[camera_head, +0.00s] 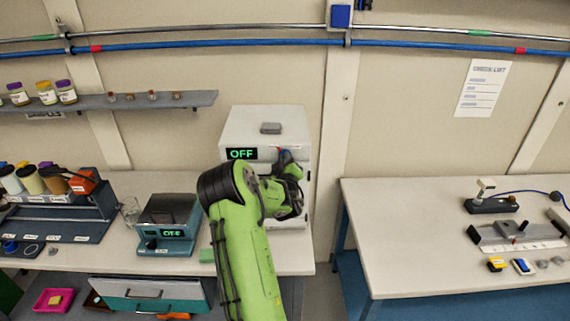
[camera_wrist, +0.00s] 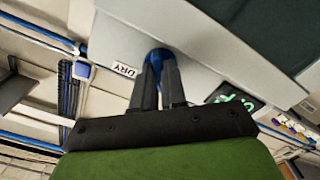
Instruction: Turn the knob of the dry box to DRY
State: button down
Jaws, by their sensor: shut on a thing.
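The dry box (camera_head: 265,125) is a pale box on the bench, and its green display (camera_head: 241,154) reads OFF. Its blue knob (camera_wrist: 157,56) sits on the front face in the wrist view, beside a white label reading DRY (camera_wrist: 124,69). My gripper (camera_wrist: 158,72) is at the knob with its two dark fingers closed on it. The fingers hide most of the knob, so its pointing direction cannot be told. In the head view my gripper (camera_head: 285,160) is at the front of the box, below and right of the display, and my green arm covers much of the front.
A teal device (camera_head: 167,225) with a lit display stands left of my arm. A rack of jars (camera_head: 55,205) is further left. A wall shelf (camera_head: 130,101) hangs above. The right bench (camera_head: 400,230) has a clear left half and small instruments on its right.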

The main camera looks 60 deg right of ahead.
jog(key=shift+s+f+m+b, duration=0.1)
jog(key=shift+f+m+b, duration=0.05)
jog(key=shift+m+b, duration=9.4)
jog(key=n+b, duration=0.2)
jog(key=shift+b, duration=0.35)
jog(key=c, duration=1.5)
grip_release()
jog(key=shift+o, duration=0.2)
jog(key=b+v, duration=0.2)
jog(key=v, duration=1.3)
jog(key=shift+s+a, duration=0.2)
jog(key=shift+a, duration=0.15)
